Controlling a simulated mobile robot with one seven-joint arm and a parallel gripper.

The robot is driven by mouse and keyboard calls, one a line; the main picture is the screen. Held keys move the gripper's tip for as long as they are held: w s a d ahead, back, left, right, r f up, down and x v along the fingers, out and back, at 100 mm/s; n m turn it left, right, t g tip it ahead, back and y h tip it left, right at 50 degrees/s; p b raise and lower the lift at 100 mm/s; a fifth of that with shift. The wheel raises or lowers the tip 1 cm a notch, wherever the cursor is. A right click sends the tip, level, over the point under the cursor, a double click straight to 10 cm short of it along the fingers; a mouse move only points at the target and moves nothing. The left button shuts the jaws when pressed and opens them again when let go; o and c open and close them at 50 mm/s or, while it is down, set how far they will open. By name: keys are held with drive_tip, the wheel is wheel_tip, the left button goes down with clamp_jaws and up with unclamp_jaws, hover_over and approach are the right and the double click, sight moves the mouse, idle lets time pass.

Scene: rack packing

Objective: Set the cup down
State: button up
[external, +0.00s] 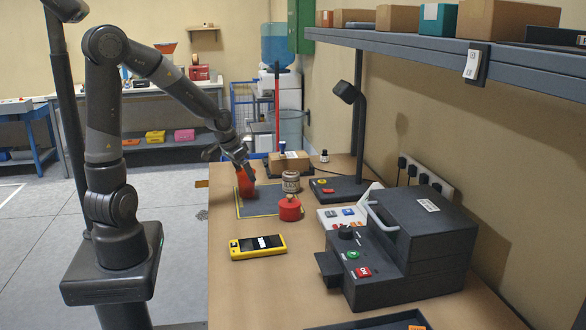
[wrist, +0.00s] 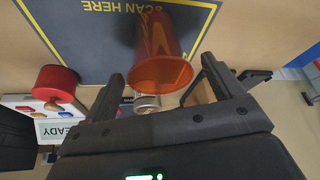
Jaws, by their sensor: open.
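The orange cup (external: 246,184) stands on the dark scan mat (external: 259,207) with the yellow border, on the wooden table. In the wrist view the translucent orange cup (wrist: 160,50) lies just ahead of and between the fingers, over the mat (wrist: 90,40) with the words "SCAN HERE". My gripper (external: 247,172) is at the cup from above and behind in the external view. In the wrist view my gripper's fingers (wrist: 165,85) are spread wide, with gaps beside the cup. The cup's base is partly out of sight.
A red canister (external: 290,209) and a labelled jar (external: 291,182) stand close to the right of the cup. A yellow handheld device (external: 258,246) lies in front. A cardboard box (external: 290,164) is behind. A dark machine (external: 400,250) fills the right side. The table's front left is clear.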

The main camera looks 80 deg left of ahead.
drive_tip(key=v, duration=0.8)
drive_tip(key=s+d+r+m+h, duration=0.1)
drive_tip(key=s+d+r+m, duration=0.1)
drive_tip(key=s+d, duration=0.4)
drive_tip(key=s+d+r+m+t, duration=0.1)
drive_tip(key=s+d+r, duration=0.3)
drive_tip(key=d, duration=1)
drive_tip(key=shift+s+d+r+m+t+h, duration=0.3)
drive_tip(key=shift+s+r+m+h, duration=0.1)
drive_tip(key=shift+s+m, duration=0.55)
drive_tip(key=shift+s, duration=0.1)
